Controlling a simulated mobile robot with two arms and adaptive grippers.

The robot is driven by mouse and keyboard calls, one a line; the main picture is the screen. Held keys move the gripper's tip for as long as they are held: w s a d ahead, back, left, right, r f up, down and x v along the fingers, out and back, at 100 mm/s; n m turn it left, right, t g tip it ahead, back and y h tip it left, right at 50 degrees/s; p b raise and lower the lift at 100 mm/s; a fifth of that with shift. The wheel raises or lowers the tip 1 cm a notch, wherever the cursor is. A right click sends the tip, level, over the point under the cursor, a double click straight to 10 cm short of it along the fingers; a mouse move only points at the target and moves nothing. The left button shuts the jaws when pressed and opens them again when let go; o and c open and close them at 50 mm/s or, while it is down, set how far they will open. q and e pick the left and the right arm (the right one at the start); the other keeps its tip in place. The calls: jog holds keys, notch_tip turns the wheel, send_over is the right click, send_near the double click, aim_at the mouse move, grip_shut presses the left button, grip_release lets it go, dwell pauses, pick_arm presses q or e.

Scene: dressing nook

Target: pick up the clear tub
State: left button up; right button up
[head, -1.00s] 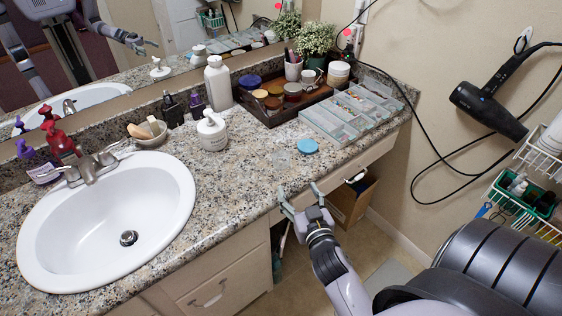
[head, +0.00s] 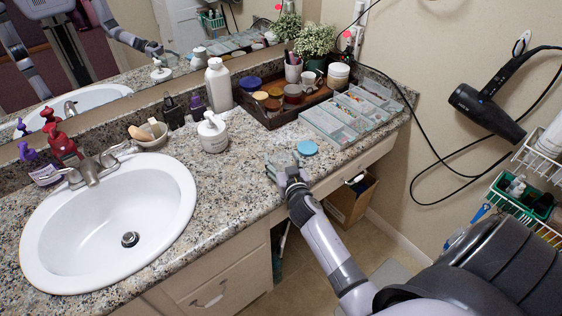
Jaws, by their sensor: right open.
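The clear tub (head: 280,157) is a small, faint see-through vessel on the granite counter, just left of a round blue lid (head: 307,147). Its outline is hard to make out against the speckled stone. My right gripper (head: 283,166) is open at the tub's near side, fingers pointing toward it. The fingers partly cover the tub, and I cannot tell whether they touch it. My left gripper is not directly in view.
A white pump bottle (head: 212,133) stands to the left, near the sink (head: 108,222). A sectioned clear organizer (head: 350,116) and a dark tray (head: 268,119) with jars lie behind. A hair dryer (head: 487,113) hangs on the right wall.

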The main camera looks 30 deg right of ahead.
jog(key=shift+x, duration=0.75)
jog(key=shift+f, duration=0.1)
jog(key=shift+s, duration=0.1)
jog(key=shift+c, duration=0.4)
jog(key=c, duration=1)
